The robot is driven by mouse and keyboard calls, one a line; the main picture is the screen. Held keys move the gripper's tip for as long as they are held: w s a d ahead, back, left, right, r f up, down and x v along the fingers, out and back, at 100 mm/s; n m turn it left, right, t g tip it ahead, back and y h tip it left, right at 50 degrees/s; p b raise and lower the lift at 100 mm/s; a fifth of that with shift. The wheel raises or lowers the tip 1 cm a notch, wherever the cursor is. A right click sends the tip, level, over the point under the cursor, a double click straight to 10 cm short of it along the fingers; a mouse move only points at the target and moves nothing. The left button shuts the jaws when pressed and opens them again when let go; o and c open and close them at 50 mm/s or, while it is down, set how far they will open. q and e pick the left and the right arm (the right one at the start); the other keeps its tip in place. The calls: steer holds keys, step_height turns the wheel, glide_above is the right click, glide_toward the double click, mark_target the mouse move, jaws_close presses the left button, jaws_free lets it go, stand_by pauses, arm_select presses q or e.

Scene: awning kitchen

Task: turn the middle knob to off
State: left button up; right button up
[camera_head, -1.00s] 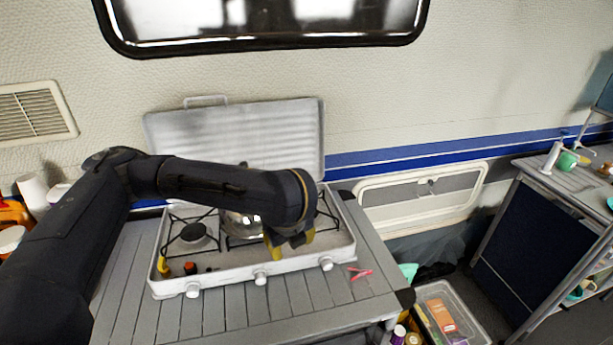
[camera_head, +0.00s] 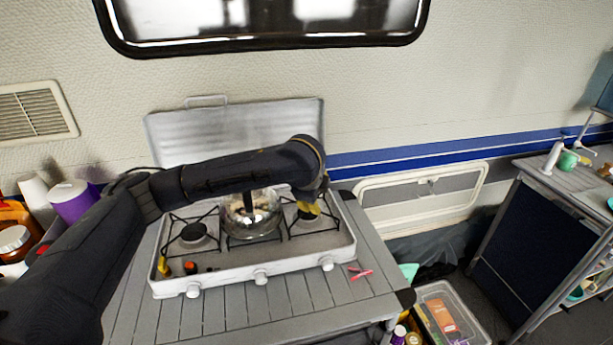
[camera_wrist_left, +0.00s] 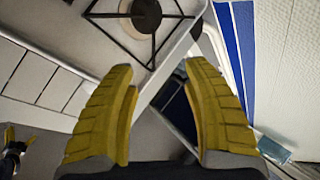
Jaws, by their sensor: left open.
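A white camping stove (camera_head: 300,262) with its lid raised stands on a grey slatted table. Three white knobs line its front: the left knob (camera_head: 193,290), the middle knob (camera_head: 260,277) and the right knob (camera_head: 327,263). The knob markings are too small to read. My left gripper (camera_head: 310,208) is over the stove's right end, above and behind the knobs and apart from them. In the left wrist view its yellow fingers (camera_wrist_left: 158,105) are spread with nothing between them. A burner (camera_wrist_left: 146,14) shows beyond them.
A pink item (camera_head: 360,273) lies right of the stove. The table front (camera_head: 235,318) is clear.

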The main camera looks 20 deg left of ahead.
arm_select(q)
steer(key=w+a+r+n+t, duration=0.1)
steer(key=w+a+r+n, duration=0.1)
steer(key=w+a+n, duration=0.1)
steer(key=shift+w+a, duration=0.6)
steer(key=shift+w, duration=0.6)
